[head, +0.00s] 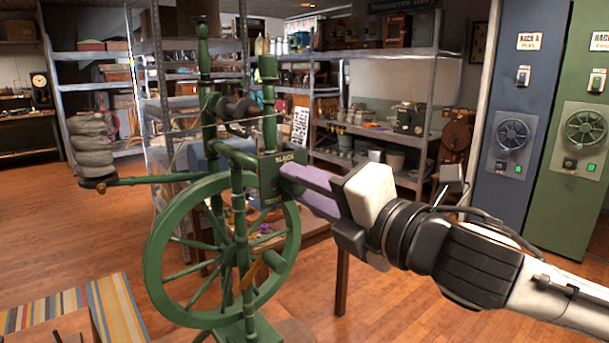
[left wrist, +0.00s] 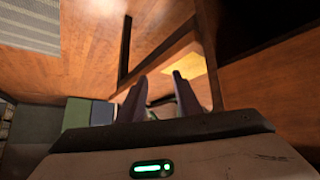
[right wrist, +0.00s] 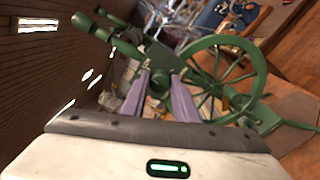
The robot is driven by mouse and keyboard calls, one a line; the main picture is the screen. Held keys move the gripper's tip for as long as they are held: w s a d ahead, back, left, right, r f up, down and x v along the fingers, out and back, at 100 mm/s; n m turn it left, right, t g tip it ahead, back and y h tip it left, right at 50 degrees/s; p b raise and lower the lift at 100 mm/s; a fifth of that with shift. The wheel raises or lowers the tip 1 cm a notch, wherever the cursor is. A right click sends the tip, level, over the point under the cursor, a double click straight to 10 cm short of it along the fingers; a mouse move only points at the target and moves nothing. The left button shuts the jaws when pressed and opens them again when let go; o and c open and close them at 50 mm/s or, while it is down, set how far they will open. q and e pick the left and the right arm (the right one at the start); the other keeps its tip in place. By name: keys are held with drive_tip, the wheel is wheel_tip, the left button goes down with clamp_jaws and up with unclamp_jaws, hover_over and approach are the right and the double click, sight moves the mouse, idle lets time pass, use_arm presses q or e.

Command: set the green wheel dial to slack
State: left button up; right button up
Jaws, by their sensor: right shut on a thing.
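The green spinning wheel (head: 170,215) stands upright in the middle of the head view; its spoked wheel also shows in the right wrist view (right wrist: 262,75). A dark dial plate (head: 267,180) sits on its frame, with the word SLACK at its top. Lettering lower on the plate is too small to read. My right gripper (head: 285,172) reaches in from the right and is shut on the dial. In the right wrist view the round green dial knob (right wrist: 158,84) lies between its lilac fingers. The pointer is hidden. My left gripper (left wrist: 158,80) is open and empty.
Grey metal shelves (head: 385,165) with jars and boxes stand behind. A blue cabinet (head: 512,75) and a green cabinet (head: 565,200) stand at the right. A striped rug (head: 115,305) lies front left. Open wooden floor (head: 400,310) lies below my right arm.

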drive_tip(key=shift+n, duration=0.3)
drive_tip(key=o, duration=1.1)
drive_tip(key=shift+c, duration=0.2)
drive_tip(key=b+v, duration=0.1)
drive_tip(key=v, duration=0.9)
drive_tip(key=shift+s, duration=0.15)
